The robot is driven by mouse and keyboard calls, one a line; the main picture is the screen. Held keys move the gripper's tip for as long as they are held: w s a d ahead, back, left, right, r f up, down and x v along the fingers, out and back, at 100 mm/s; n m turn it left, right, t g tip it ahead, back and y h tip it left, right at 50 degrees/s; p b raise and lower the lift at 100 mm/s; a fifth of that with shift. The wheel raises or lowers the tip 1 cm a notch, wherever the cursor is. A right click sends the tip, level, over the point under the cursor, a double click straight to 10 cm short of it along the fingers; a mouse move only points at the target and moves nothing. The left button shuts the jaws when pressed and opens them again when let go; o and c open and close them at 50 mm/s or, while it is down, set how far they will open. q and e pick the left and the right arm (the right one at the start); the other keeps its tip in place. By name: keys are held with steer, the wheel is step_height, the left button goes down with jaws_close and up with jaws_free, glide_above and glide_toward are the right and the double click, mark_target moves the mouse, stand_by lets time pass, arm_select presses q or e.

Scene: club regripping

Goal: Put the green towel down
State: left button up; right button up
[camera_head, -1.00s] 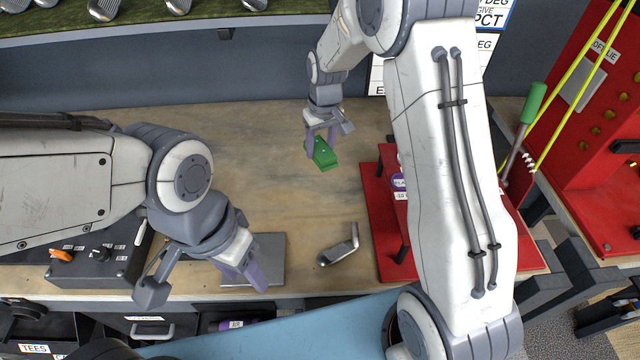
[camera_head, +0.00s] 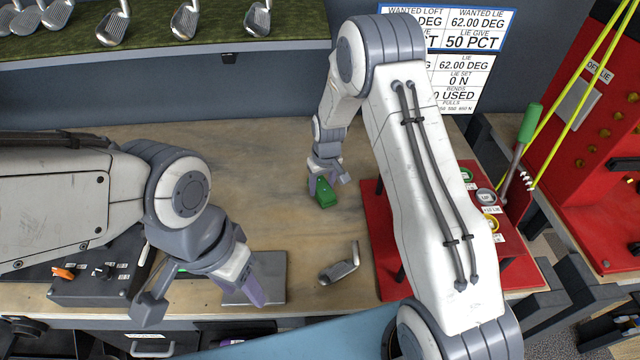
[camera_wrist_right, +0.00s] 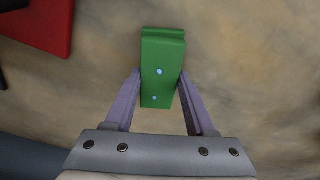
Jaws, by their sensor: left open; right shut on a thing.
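The green towel (camera_head: 325,194) is a small folded block in my right gripper (camera_head: 324,183), over the wooden bench (camera_head: 250,160). In the right wrist view the towel (camera_wrist_right: 161,65) sits between the two purple fingers of my right gripper (camera_wrist_right: 160,92), shut on it. I cannot tell whether the towel touches the bench. My left gripper (camera_head: 205,300) is open at the left front of the bench, by a grey plate (camera_head: 268,275), far from the towel.
A club head (camera_head: 340,268) lies on the bench in front of the towel. A red stand (camera_head: 392,220) is to the right, partly behind my right arm. A black control box (camera_head: 95,280) is at the left front. The bench behind and left of the towel is clear.

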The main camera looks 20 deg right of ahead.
steer(key=shift+f, duration=0.1)
steer(key=o, duration=1.3)
